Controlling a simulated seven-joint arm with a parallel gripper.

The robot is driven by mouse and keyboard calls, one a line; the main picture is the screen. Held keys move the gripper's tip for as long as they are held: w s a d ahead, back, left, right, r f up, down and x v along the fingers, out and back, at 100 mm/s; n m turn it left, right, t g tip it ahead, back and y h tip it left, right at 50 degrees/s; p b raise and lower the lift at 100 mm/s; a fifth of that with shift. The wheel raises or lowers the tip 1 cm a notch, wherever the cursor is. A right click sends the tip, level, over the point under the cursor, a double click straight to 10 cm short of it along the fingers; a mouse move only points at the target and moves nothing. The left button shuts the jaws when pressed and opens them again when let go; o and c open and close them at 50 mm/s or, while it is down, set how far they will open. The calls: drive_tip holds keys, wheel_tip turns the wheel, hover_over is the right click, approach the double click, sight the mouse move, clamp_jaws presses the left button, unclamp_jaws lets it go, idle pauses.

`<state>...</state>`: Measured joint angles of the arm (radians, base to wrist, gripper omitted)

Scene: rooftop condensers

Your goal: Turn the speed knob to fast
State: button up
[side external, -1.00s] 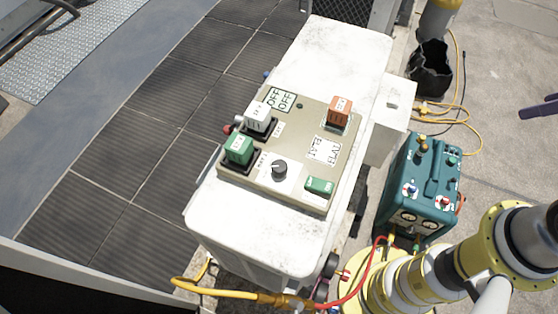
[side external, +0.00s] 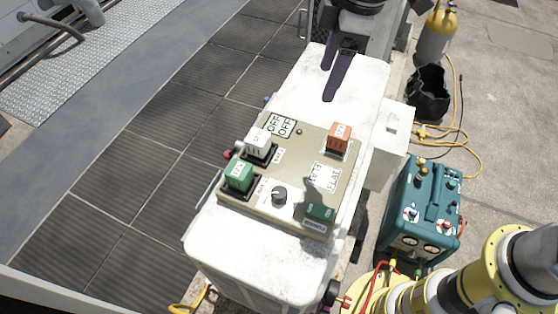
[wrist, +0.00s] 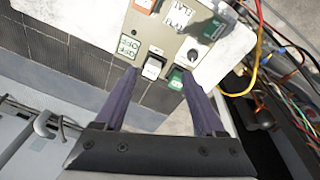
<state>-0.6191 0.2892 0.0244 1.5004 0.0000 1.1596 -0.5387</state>
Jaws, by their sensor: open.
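The knob (side external: 279,195) is small, dark and round, on a white plate low on the beige control panel (side external: 292,226). I cannot read its scale or tell its setting. The knob also shows in the wrist view (wrist: 193,55), up and to the right of my fingertips. My gripper (side external: 327,83) is at the top of the side view, over the far end of the white housing, apart from the knob. Its two dark purple fingers are spread and empty; they also show in the wrist view (wrist: 158,71).
Around the knob are a green rocker switch (side external: 239,174), a white one (side external: 258,142), an orange one (side external: 339,135) and a dark green one (side external: 320,211). A teal machine (side external: 425,205) with hoses stands right of the white housing (side external: 365,75).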

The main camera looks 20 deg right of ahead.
drive_tip(key=n+g, duration=0.1)
drive_tip(key=n, duration=0.1)
hover_over(279, 192)
drive_tip(key=w+d, duration=0.3)
wheel_tip(279, 192, down, 6)
drive_tip(key=s+a+f+h, duration=0.1)
drive_tip(key=s+a+f, duration=0.2)
drive_tip(key=f, duration=0.1)
drive_tip(key=shift+n+g, duration=0.3)
wheel_tip(279, 192, down, 13)
drive_tip(key=shift+f, duration=0.2)
clamp_jaws()
